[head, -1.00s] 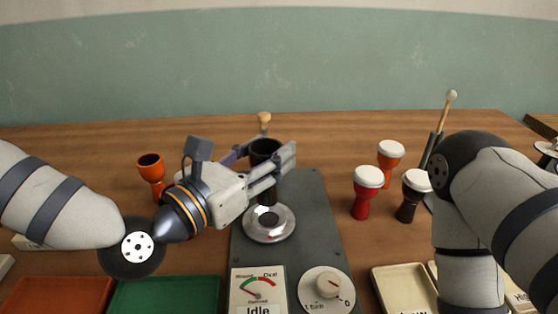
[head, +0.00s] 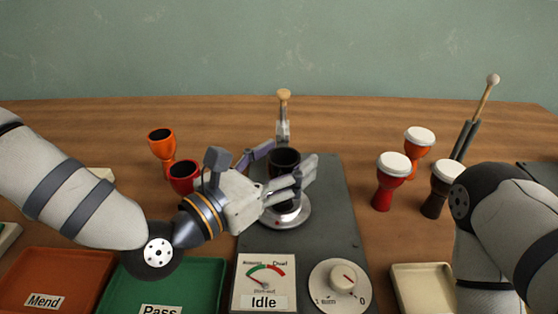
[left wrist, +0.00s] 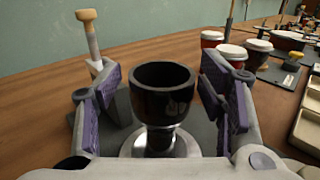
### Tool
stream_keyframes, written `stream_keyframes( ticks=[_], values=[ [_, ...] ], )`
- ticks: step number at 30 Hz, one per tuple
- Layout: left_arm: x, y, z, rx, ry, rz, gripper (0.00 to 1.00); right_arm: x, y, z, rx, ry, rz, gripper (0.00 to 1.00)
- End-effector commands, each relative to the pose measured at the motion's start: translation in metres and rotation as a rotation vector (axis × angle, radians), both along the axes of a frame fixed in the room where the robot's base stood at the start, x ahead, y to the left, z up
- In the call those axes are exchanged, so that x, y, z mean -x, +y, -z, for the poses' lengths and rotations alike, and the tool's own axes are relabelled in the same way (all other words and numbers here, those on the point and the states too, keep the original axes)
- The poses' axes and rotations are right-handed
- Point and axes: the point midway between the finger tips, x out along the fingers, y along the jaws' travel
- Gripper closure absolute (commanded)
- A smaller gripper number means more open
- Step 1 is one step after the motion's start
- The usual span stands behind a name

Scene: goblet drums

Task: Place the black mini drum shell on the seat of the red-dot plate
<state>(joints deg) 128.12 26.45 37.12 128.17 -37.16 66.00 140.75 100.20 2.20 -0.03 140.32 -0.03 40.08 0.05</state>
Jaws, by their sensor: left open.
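The black mini drum shell (head: 285,160) stands upright, open bowl up, over the middle of the round silver plate (head: 297,217). In the left wrist view the shell (left wrist: 162,95) appears to rest on the plate (left wrist: 185,147), though its foot is partly hidden. My left gripper (head: 282,172) is open around the shell, and the left wrist view shows gaps between the shell and both finger pads. My right gripper is out of view; only its arm shows at the right.
The plate sits on a dark grey base (head: 335,205) with a dial (head: 341,283) and an Idle meter (head: 264,280). Orange (head: 162,145) and red (head: 184,175) shells stand left. White-topped drums (head: 391,175) stand right. A wooden-topped post (head: 284,110) rises behind. Trays line the front.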

Motion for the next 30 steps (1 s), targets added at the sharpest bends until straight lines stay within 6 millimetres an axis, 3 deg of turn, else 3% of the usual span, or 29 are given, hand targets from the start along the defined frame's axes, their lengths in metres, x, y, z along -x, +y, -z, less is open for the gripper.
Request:
stream_keyframes(
  ticks=[5,14,18,30],
  values=[
    [0.015,0.015,0.0,0.001,0.003,-0.002,0.37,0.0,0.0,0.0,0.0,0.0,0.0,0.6],
    [0.07,0.063,-0.002,0.004,0.001,-0.005,0.37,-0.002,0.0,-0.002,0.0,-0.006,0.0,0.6],
    [0.085,0.076,-0.009,0.001,-0.014,-0.002,0.37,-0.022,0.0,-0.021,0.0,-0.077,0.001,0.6],
    [0.089,0.08,0.0,0.001,-0.001,0.0,0.37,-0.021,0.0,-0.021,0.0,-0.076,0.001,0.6]
  ],
)
